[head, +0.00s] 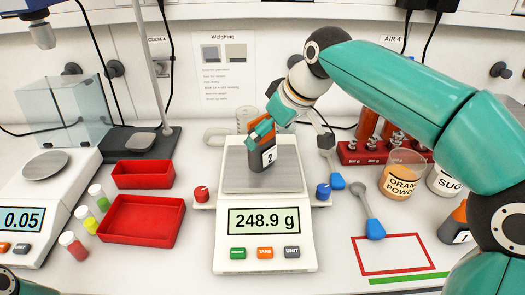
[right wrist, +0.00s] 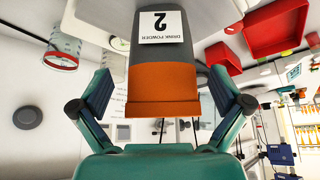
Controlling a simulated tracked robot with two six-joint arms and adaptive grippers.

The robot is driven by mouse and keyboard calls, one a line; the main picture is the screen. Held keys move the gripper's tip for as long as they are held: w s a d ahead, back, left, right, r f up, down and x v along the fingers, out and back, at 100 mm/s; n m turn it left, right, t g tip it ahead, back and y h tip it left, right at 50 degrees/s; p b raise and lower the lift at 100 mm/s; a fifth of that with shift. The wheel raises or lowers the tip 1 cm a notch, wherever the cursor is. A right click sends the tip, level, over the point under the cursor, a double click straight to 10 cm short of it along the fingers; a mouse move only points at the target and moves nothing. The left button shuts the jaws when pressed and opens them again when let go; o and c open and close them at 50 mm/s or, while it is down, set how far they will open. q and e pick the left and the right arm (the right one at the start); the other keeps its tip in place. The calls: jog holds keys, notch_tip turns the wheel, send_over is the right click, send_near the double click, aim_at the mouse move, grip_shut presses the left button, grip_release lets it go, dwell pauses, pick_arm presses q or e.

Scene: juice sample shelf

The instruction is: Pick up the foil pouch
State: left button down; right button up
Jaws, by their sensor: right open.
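The foil pouch (head: 263,157) is dark grey with an orange top and a white label reading 2. It stands upright on the pan of the middle scale (head: 235,180), whose display reads 248.9 g. My right gripper (head: 262,128) is at the pouch's top, partly covering it. In the right wrist view the pouch (right wrist: 162,75) lies between the two spread fingers of the open gripper, with gaps on both sides; its label reads DRINK POWDER. A second orange and dark pouch (head: 456,226), labelled 1, stands at the right, partly behind my arm.
Red trays (head: 140,238) and several small vials (head: 73,246) lie left of the scale. A red-outlined area (head: 392,255) is bare.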

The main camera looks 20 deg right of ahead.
aim_at(266, 141)
jog(key=shift+s+x, duration=0.15)
jog(key=shift+x, duration=1.2)
jog(key=shift+s+x, duration=0.1)
jog(key=shift+x, duration=1.25)
jog(key=shift+d+f, duration=0.1)
jog(key=shift+f, duration=0.05)
jog(key=shift+c, duration=0.2)
jog(key=c, duration=1.5)
